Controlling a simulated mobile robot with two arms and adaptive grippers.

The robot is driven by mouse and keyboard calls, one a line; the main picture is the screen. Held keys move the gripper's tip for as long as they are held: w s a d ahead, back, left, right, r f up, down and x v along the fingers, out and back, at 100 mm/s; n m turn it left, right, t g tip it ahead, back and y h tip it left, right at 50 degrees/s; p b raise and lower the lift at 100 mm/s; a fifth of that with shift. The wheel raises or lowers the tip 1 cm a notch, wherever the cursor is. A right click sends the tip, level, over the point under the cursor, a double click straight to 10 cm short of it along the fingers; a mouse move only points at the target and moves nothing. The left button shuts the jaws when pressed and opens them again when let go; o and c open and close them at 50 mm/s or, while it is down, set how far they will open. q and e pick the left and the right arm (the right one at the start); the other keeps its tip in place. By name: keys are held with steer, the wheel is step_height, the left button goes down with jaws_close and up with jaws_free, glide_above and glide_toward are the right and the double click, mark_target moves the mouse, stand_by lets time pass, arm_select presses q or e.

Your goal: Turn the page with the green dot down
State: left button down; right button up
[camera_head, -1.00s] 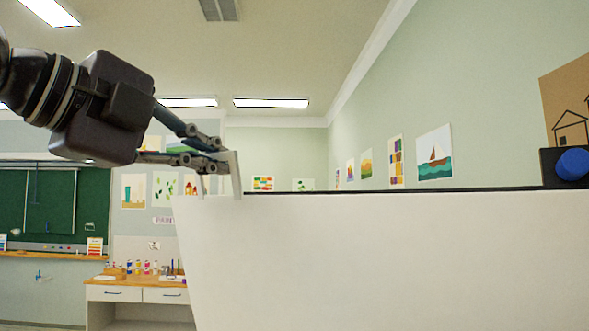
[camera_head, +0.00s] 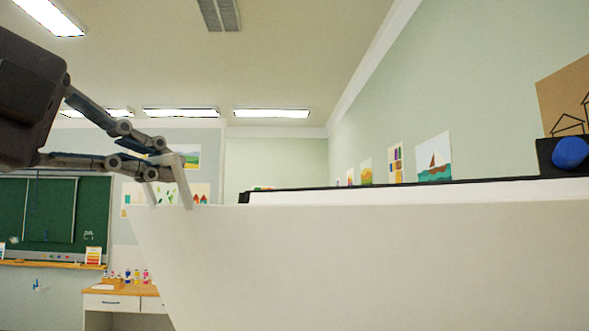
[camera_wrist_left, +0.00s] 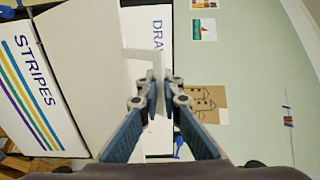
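A large white page (camera_head: 360,265) of a flip chart fills the lower part of the head view. Its top edge stands away from the black chart board (camera_head: 350,190). My left gripper (camera_head: 168,190) is at the page's top left corner, fingers close together with the page edge between them. In the left wrist view the closed fingertips (camera_wrist_left: 152,95) are by the page edge. That view shows a page lettered "STRIPES" (camera_wrist_left: 35,90) with coloured lines, and a page with partly hidden lettering starting "DRA" (camera_wrist_left: 158,35). I see no green dot. My right gripper is not in view.
Another white sheet (camera_head: 420,192) lies against the board behind the front page. A blue knob (camera_head: 570,153) sits at the board's top right. A wooden desk with bottles (camera_head: 125,288) and a green chalkboard (camera_head: 50,215) stand far off at left.

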arm_select(q)
steer(key=shift+s+f, duration=0.1)
steer(key=shift+f, duration=0.1)
steer(key=s+a+f+b, duration=0.4)
steer(key=s+a, duration=0.1)
steer(key=s, duration=0.1)
steer(key=shift+s+f, duration=0.25)
steer(key=shift+f, duration=0.1)
stand_by(0.5)
steer(key=s+a+f+b, duration=0.4)
steer(key=s+f+b, duration=0.1)
steer(key=f, duration=0.1)
steer(key=shift+s+f, duration=0.15)
steer(key=shift+s, duration=0.1)
stand_by(0.7)
steer(key=shift+f, duration=0.1)
